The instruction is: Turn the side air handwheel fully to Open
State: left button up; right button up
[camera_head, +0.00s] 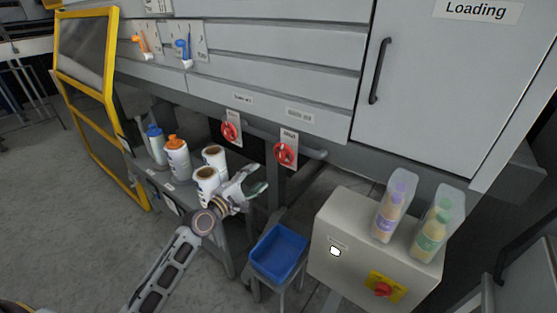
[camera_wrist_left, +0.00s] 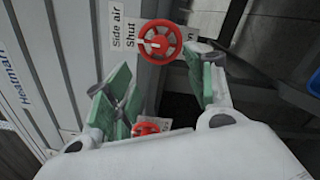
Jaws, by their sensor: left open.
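The side air handwheel (camera_wrist_left: 160,41) is a red spoked wheel beside a white plate reading "Side air" and "Shut" in the left wrist view. It appears to be the right-hand red wheel (camera_head: 284,153) under the machine in the head view. A second red handwheel (camera_wrist_left: 145,128) shows low between my fingers; it appears to be the left one (camera_head: 230,131). My left gripper (camera_head: 262,182) is open and empty, below and left of the side air wheel, apart from it. The fingers also show in the wrist view (camera_wrist_left: 160,85). My right gripper is not visible.
White bottles (camera_head: 177,160) and label rolls (camera_head: 206,180) stand on a cart left of my gripper. A blue bin (camera_head: 280,252) stands on a stool below. A grey control box (camera_head: 330,230) with two clear-cased bottles is at right. A grey horizontal bar (camera_head: 315,153) runs by the wheels.

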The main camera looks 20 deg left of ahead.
pick_arm(q)
jog(key=shift+w, duration=0.15)
dwell(0.3)
jog(key=b, duration=0.1)
send_near(281, 157)
jog(key=shift+x, duration=1.8)
jog(key=shift+b+x, duration=0.35)
jog(key=shift+x, duration=0.9)
jog(key=shift+b+x, duration=0.3)
jog(key=shift+x, duration=0.6)
jog(key=shift+w+f, duration=0.1)
jog(key=shift+w, duration=0.2)
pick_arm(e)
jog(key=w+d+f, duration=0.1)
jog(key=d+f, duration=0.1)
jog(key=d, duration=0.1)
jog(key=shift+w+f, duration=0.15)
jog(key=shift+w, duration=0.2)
pick_arm(q)
jog(key=shift+c, duration=0.3)
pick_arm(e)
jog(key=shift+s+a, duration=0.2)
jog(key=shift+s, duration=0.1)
pick_arm(q)
jog(key=c, duration=0.9)
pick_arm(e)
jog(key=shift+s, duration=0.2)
